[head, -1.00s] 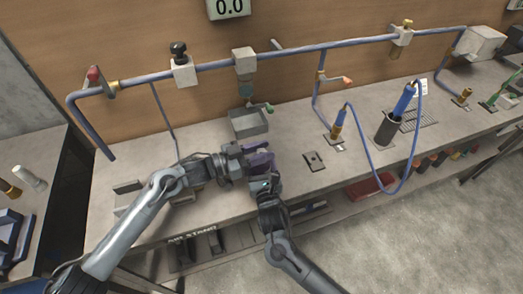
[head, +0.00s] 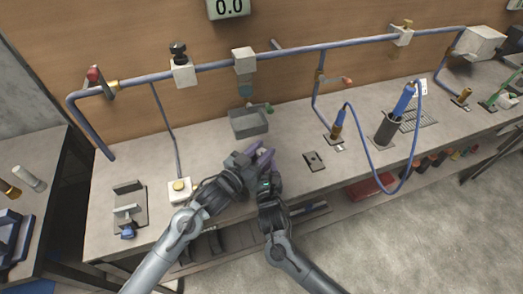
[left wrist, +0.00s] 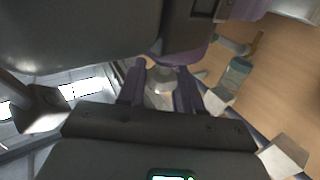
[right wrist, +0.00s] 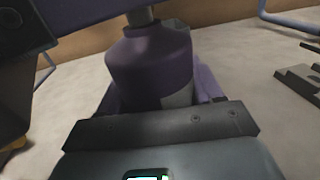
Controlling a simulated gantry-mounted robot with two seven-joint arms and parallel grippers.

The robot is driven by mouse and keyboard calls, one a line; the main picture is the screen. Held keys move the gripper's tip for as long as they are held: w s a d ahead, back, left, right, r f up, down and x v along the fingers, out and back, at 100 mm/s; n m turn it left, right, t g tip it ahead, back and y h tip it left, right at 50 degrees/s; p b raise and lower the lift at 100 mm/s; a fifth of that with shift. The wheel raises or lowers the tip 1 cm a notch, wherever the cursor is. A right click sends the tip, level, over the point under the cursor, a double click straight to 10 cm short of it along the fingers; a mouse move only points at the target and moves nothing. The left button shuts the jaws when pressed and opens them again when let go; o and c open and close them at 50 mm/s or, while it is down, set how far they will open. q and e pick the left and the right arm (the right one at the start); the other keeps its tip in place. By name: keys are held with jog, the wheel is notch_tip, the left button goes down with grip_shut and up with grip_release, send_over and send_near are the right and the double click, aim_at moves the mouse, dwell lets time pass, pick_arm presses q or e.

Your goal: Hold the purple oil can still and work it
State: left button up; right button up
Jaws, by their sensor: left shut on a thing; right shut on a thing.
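The purple oil can shows best in the right wrist view (right wrist: 150,68), as a rounded body narrowing to a grey neck at the top. My right gripper (right wrist: 160,98) is shut on its body. In the head view, the two grippers are close together over the bench front and largely hide the can. My left gripper (head: 243,168) is just left of my right gripper (head: 267,180). In the left wrist view, the left fingers (left wrist: 160,88) close around a small pale part, with purple surface just above; which part of the can they hold is unclear.
A grey tray (head: 248,122) stands behind the grippers under a dispenser on the blue pipe (head: 290,52). A dark plate (head: 314,161) lies at right. The bench between plate and tray is clear.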

pick_arm(q)
jog(key=shift+n+t+y, duration=0.3)
jog(key=shift+y, duration=0.1)
jog(key=o, duration=1)
jog(key=shift+c, duration=0.2)
jog(key=v, duration=1.2)
